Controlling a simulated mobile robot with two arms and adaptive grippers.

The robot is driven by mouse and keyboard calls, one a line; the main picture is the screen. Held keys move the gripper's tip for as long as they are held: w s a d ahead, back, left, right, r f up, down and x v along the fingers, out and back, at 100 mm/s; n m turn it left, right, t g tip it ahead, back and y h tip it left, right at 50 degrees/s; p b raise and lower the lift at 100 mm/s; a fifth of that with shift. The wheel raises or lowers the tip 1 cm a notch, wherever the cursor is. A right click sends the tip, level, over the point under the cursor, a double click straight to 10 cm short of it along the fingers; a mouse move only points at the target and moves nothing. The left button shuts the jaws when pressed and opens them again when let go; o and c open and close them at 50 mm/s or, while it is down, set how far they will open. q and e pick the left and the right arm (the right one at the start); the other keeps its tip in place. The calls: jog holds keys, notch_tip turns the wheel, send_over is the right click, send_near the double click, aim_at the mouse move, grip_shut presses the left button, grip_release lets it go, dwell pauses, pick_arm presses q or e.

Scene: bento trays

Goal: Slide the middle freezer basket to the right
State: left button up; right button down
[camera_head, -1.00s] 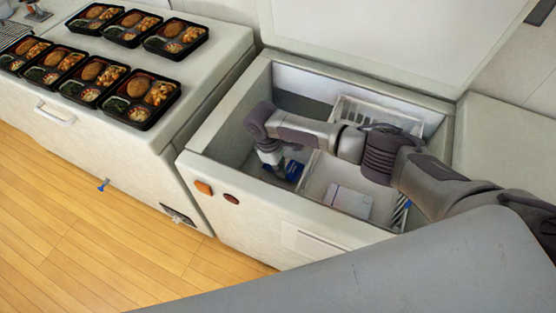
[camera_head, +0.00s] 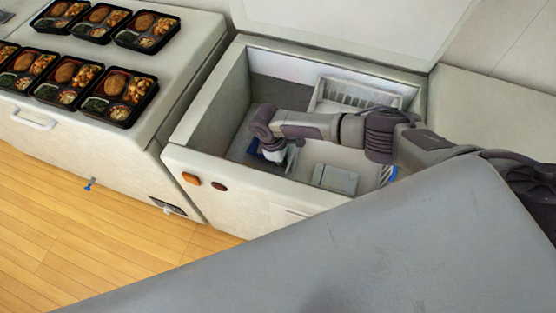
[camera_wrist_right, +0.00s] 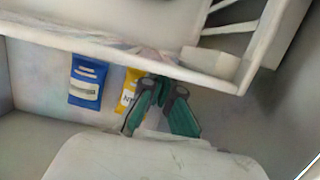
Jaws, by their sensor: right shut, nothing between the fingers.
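The white middle basket (camera_head: 312,155) sits inside the open chest freezer, with a pale box (camera_head: 336,179) in it. My right gripper (camera_head: 278,158) reaches down into the freezer at the basket's left side. In the right wrist view its dark green fingers (camera_wrist_right: 167,88) are shut and empty, close to the basket's pale rim (camera_wrist_right: 110,50). I cannot tell whether they touch it. A blue packet (camera_wrist_right: 88,80) and a yellow packet (camera_wrist_right: 128,92) lie below, beside the rim. My arm hides part of the basket in the head view. My left gripper is not in view.
The freezer's front wall (camera_head: 240,193) and raised lid (camera_head: 350,28) bound the space. Another white slatted basket (camera_head: 362,92) stands at the back right. Several bento trays (camera_head: 120,97) lie on the white unit to the left.

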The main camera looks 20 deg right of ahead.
aim_at(291, 163)
jog(key=shift+s+d+r+p, duration=0.1)
jog(key=shift+s+d+p, duration=0.5)
jog(key=shift+s+d, duration=0.55)
jog(key=shift+w, duration=0.15)
jog(key=shift+w+a+r, duration=0.1)
jog(key=shift+w+r, duration=0.05)
jog(key=shift+r, duration=0.15)
jog(key=v, duration=1.1)
jog(key=shift+r, duration=0.15)
